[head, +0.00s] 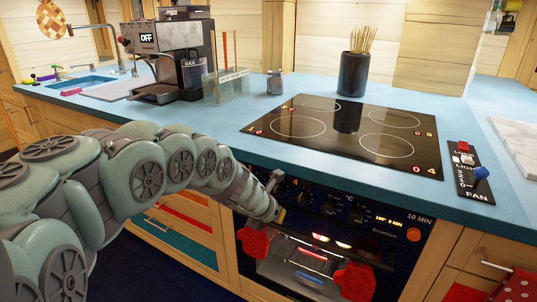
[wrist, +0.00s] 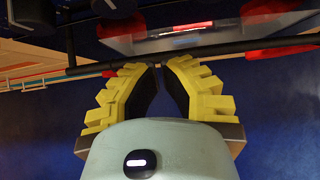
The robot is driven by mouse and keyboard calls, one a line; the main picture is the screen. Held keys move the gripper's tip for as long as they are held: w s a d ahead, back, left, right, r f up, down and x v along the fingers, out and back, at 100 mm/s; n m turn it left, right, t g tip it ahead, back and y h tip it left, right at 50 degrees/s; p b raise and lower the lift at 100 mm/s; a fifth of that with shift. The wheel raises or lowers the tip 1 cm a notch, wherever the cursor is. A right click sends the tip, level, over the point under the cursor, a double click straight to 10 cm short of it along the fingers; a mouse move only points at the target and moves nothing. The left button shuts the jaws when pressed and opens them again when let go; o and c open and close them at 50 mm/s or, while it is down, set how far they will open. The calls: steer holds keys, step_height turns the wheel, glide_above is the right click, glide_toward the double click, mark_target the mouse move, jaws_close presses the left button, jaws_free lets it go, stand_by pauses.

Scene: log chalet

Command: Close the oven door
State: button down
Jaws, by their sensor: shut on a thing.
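The oven (head: 395,237) is built into the counter front below the cooktop. Its dark handle bar (head: 300,237) runs across the front of the oven door (head: 276,273), with lit glass below it. I cannot tell exactly how far the door stands from its frame. My gripper (head: 277,212) is at the left part of the handle, its fingers mostly hidden by the arm in the head view. In the wrist view, the yellow ribbed fingers of my gripper (wrist: 160,66) are shut on the handle bar (wrist: 215,49), their tips meeting at it.
Red mitts (head: 353,282) hang on the handle, one on each side of my gripper's reach. A black cooktop (head: 345,135), coffee machine (head: 165,60) and utensil pot (head: 354,74) stand on the blue counter (head: 225,125). Drawers (head: 185,240) flank the oven on the left.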

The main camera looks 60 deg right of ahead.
steer(key=shift+d+r+b, duration=0.2)
steer(key=shift+d+r, duration=0.05)
steer(key=shift+r, duration=0.65)
steer(key=shift+d+r+b, duration=0.15)
steer(key=shift+d+r, duration=0.1)
steer(key=shift+r, duration=0.6)
steer(key=shift+d+r+b, duration=0.2)
steer(key=shift+d+r, duration=0.05)
steer(key=shift+r, duration=0.65)
